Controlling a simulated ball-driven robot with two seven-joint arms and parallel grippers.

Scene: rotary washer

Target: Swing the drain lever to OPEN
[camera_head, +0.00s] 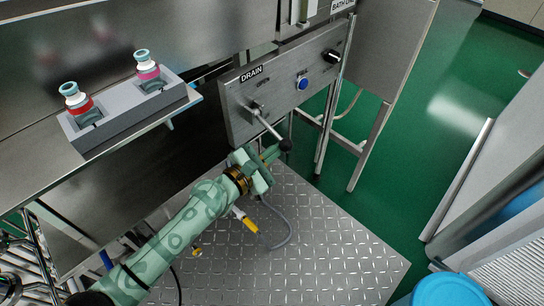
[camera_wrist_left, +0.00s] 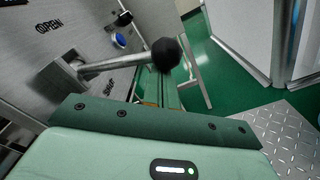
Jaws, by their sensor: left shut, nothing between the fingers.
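The drain lever (camera_head: 268,126) is a metal rod with a black ball knob on a grey panel under the DRAIN label (camera_head: 251,73). It slants down and right from its pivot. The lever also shows in the left wrist view (camera_wrist_left: 115,63), with the OPEN mark (camera_wrist_left: 48,26) above the pivot and the SHUT mark (camera_wrist_left: 109,88) below the rod. My left gripper (camera_head: 272,153) is shut and empty, its fingertips close beside the knob. In the left wrist view the shut fingers (camera_wrist_left: 161,88) appear just below the knob, partly hidden by it; I cannot tell whether they touch.
A blue button (camera_head: 302,84) and a black knob (camera_head: 331,56) sit further right on the panel. A grey holder (camera_head: 110,124) with two capped bottles stands on the steel ledge at left. Metal frame legs stand right of the panel. Diamond-plate flooring (camera_head: 330,245) lies below.

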